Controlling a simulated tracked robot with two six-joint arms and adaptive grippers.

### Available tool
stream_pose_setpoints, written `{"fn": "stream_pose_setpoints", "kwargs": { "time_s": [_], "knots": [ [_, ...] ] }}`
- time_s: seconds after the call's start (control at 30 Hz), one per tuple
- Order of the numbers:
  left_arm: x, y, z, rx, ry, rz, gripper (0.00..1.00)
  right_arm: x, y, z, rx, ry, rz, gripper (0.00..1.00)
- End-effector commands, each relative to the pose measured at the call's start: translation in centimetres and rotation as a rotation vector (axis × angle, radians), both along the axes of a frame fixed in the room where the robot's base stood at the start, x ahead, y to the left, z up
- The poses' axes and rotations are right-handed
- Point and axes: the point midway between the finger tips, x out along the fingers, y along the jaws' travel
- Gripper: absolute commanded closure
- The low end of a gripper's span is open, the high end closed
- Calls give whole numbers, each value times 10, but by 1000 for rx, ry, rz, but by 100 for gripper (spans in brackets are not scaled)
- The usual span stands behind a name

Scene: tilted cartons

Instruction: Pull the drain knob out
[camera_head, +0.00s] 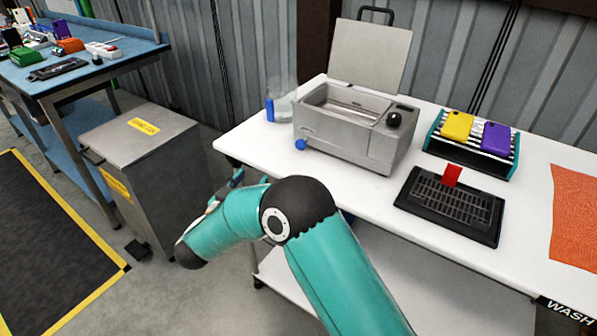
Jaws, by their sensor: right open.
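The blue drain knob (300,144) sits low on the front left corner of a grey metal bath (345,143) with its lid raised. The bath stands on the white table and its basin is open to view. My right arm reaches in from the bottom. My right gripper (236,179) is open, left of the table's front edge and to the lower left of the knob, apart from it. Much of this gripper is hidden behind my own arm. My left gripper is not in view.
A clear container (284,103) with a blue part stands left of the bath. A striped rack (478,131) holds yellow and purple cases. A black tray (451,207) with a red tag lies in front. A grey bin (150,160) stands left on the floor.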

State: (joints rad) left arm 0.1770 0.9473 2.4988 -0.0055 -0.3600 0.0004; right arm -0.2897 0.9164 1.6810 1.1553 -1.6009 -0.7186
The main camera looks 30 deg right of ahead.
Motion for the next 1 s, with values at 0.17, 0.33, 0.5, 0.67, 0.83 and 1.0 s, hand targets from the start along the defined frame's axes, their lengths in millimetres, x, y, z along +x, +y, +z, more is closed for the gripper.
{"fn": "stream_pose_setpoints", "kwargs": {
  "time_s": [0.17, 0.33, 0.5, 0.67, 0.83, 1.0],
  "knots": [
    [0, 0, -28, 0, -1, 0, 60, -22, 1, 12, -34, -29, -189, 44],
    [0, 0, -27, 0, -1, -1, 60, -24, -9, 19, -40, -26, -229, 44],
    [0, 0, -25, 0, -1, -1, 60, -14, -34, 19, -39, -28, -229, 44],
    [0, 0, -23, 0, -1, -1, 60, -1, -65, 19, -40, -27, -228, 44],
    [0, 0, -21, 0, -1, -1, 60, 13, -100, 19, -39, -28, -227, 44],
    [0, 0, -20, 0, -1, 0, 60, 25, -129, 18, -40, -27, -226, 44]
  ]
}}
